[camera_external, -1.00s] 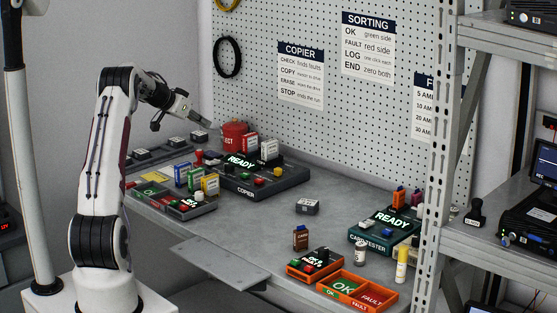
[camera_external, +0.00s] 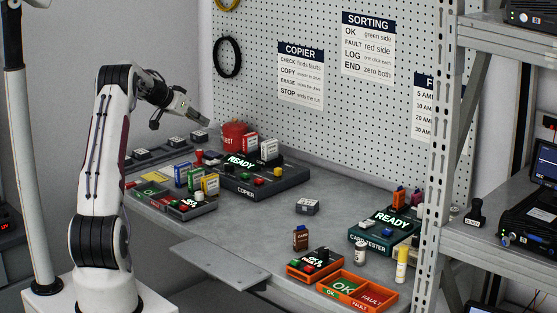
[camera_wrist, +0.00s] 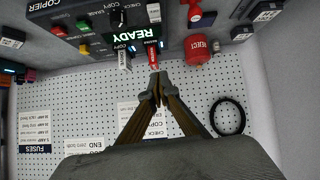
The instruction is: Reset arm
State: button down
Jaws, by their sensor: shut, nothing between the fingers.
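My arm reaches from its base at the left over the back left of the bench in the external view. My gripper (camera_external: 203,120) is shut and empty, held above the bench beside the red reject bin (camera_external: 233,136). In the wrist view my gripper (camera_wrist: 157,88) shows its fingertips together, with the pegboard behind and the copier (camera_wrist: 95,25) upside down at the top. The red bin also shows there (camera_wrist: 197,50), to the right of the fingertips.
The copier (camera_external: 288,186) with upright cards stands right of my gripper. A grey tray (camera_external: 199,212) with coloured cards lies in front. The card tester (camera_external: 370,243) and the orange OK/FAULT tray (camera_external: 357,309) are at the right. A metal rack post (camera_external: 436,150) rises there. The mid-bench is mostly clear.

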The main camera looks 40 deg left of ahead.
jog(key=s+d+f+n+g+h, duration=0.1)
jog(key=s+d+f+n+g, duration=0.4)
jog(key=s+d, duration=0.4)
jog(key=s+d+r+m, duration=0.3)
jog(key=s+d+r, duration=0.2)
jog(key=s+d, duration=1.2)
jog(key=s+d+r+m+y, duration=0.1)
jog(key=s+d+r, duration=0.4)
jog(key=s+d, duration=1.2)
jog(key=shift+s+d+r+m, duration=0.15)
jog(key=shift+s+m, duration=0.35)
jog(key=shift+m, duration=0.4)
dwell(0.5)
